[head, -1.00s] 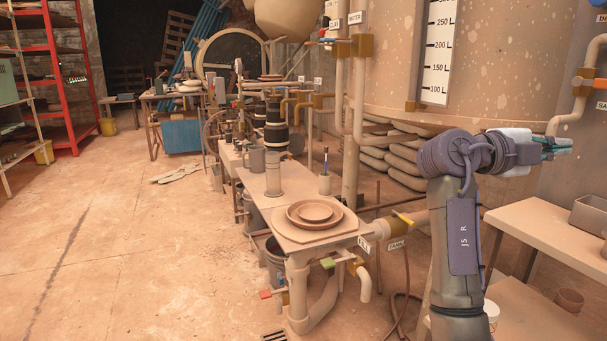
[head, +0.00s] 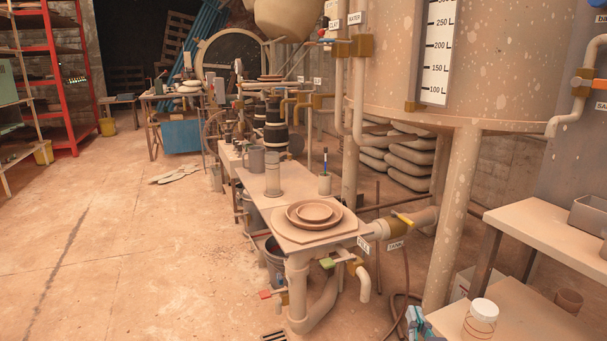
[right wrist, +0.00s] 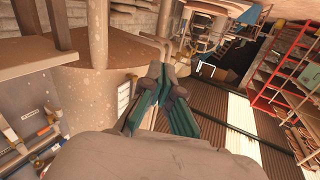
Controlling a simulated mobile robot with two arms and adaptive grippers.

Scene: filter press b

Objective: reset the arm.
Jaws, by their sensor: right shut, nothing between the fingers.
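My right gripper (right wrist: 164,78) is shut and empty in the right wrist view, its teal fingers brought together at dark tips. In the head view only a small blue-teal part of my right gripper (head: 416,323) shows at the bottom edge, beside the lower right bench. The rest of my right arm is out of the head view. My left gripper is not in view.
A bench (head: 290,228) with stacked plates (head: 314,213) and valves stands in the middle. A big tank (head: 500,65) stands at right. The floor (head: 140,250) at left is mostly clear.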

